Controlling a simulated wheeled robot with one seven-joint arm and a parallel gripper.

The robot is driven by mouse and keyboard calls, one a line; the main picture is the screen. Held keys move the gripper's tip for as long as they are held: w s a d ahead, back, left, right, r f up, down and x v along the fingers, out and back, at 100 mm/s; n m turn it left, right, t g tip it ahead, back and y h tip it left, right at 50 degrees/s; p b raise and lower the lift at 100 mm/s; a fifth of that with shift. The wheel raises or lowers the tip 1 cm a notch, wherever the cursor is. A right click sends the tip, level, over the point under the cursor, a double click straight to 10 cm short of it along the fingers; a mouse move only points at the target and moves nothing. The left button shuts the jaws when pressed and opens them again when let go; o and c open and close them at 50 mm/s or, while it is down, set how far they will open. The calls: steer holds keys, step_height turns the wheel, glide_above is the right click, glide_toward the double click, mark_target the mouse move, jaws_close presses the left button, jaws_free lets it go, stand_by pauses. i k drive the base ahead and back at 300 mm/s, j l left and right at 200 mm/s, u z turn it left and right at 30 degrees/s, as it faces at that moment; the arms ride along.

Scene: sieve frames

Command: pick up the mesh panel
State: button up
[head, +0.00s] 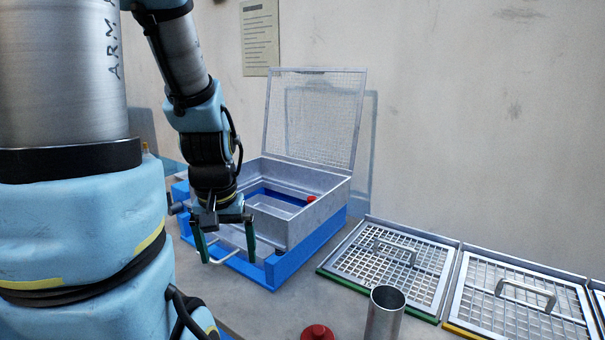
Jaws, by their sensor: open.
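A fine mesh panel (315,118) in a grey frame stands upright, leaning back slightly, at the rear of a grey metal box (318,212). Two coarser mesh panels with bar handles lie flat at the right: one in a green-edged tray (425,318), one in a yellow-edged tray (455,329). I cannot tell which panel the task names. My gripper (227,257) points down at the box's front left, fingers apart, nothing seen held. A pale bar handle (226,259) shows between the fingertips; contact is unclear. My gripper is well left of the flat panels.
The box sits in a blue frame (318,247) and has a small red part (311,198) inside. A metal cup (384,315) and a red knobbed piece (317,333) stand at the front. The wall (470,110) rises close behind. Some bare bench lies between box and trays.

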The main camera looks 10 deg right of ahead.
mark_target(587, 323)
steer(key=k+l, duration=0.9)
steer(key=l, duration=0.2)
